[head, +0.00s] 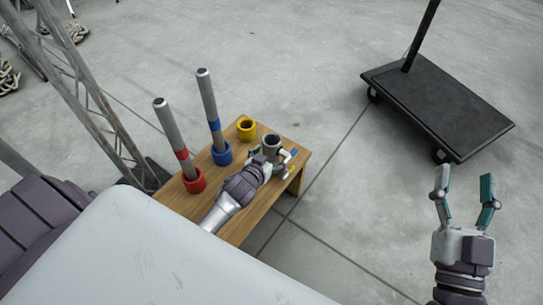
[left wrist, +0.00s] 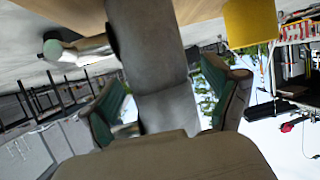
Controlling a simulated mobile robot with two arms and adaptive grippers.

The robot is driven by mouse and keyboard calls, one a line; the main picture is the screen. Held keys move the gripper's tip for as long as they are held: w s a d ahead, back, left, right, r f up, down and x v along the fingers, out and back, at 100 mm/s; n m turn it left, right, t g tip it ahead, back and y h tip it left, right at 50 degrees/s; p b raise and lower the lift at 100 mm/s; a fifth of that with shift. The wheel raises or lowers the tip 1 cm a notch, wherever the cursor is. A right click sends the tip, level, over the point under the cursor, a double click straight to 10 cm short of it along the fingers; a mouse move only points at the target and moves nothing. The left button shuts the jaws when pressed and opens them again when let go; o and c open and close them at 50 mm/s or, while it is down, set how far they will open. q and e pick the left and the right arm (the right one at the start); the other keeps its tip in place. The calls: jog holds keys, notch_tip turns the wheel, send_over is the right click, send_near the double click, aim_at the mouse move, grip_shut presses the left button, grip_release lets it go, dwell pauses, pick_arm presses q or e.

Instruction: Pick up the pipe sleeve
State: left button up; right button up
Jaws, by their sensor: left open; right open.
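A grey pipe sleeve (head: 272,143) with a dark round opening on top stands upright near the far right end of a wooden table. My left gripper (head: 276,154) is at the sleeve, its fingers open on either side of it. In the left wrist view the grey sleeve (left wrist: 150,60) fills the gap between the green finger pads of my left gripper (left wrist: 165,100). Whether either pad touches it is unclear. The sleeve's lower part is hidden in the head view. My right gripper (head: 465,192) is open and empty above the floor at the right.
The wooden table (head: 240,228) also holds a yellow ring holder (head: 246,130), which shows in the left wrist view (left wrist: 250,22). Grey pipes stand in a blue holder (head: 222,154) and a red holder (head: 194,181). A black cart (head: 440,105) is at the upper right; floor between is clear.

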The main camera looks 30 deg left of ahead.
pick_arm(q)
jog(key=shift+w, duration=0.15)
jog(key=shift+c, duration=0.3)
jog(key=c, duration=1.6)
grip_shut()
jog(key=shift+r, duration=0.15)
